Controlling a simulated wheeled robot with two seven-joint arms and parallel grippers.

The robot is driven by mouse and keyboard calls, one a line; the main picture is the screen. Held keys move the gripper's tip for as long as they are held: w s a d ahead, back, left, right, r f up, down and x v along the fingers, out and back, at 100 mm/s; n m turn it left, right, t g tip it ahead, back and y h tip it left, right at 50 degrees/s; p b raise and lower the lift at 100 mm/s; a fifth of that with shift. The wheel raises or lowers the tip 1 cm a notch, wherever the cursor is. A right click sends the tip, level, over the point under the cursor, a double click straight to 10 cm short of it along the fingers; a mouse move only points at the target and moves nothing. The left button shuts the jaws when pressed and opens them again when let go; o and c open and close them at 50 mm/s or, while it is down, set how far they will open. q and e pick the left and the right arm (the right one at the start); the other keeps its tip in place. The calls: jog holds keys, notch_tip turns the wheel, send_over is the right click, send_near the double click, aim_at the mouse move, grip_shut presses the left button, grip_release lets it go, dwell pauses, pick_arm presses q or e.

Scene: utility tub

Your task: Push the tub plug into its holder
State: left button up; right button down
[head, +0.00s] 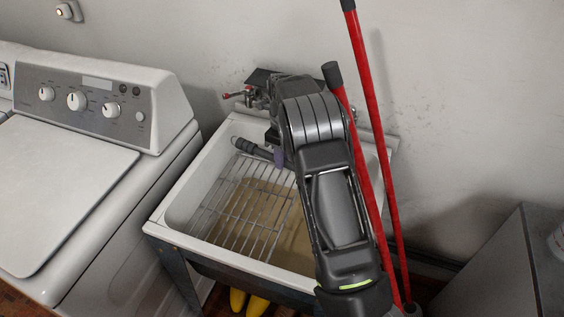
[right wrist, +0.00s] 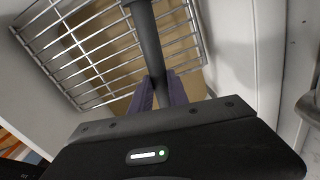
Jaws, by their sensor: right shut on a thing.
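The tub plug (head: 252,149) looks like a dark, stick-like piece with a ribbed end, over the back left of the white utility tub (head: 184,208). My right gripper (head: 278,159) reaches into the tub from the front right, its purple fingers at the near end of this dark piece. In the right wrist view the fingers (right wrist: 160,92) are closed on both sides of the dark shaft (right wrist: 147,42), which runs away over the wire rack. I cannot make out the plug's holder; my right arm covers much of the tub's back and right side. My left gripper is not in view.
A wire rack (head: 243,202) lies in the tub over brownish water or bottom. A faucet with red handles (head: 247,92) is at the back. Red poles (head: 386,165) lean on the wall at right. A white washer (head: 75,180) stands at left.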

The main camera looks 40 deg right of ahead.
dwell(0.5)
jog(key=shift+w+a+r+n, duration=0.1)
jog(key=shift+a+r+n, duration=0.1)
jog(key=shift+a+n, duration=0.35)
jog(key=s+a+r+n, duration=0.2)
jog(key=a+r+n, duration=0.1)
jog(key=a+n, duration=0.8)
jog(key=s+a+r+n, duration=0.3)
jog(key=a+n, duration=0.8)
jog(key=n, duration=0.8)
jog(key=shift+r, duration=0.4)
jog(key=shift+s, duration=0.15)
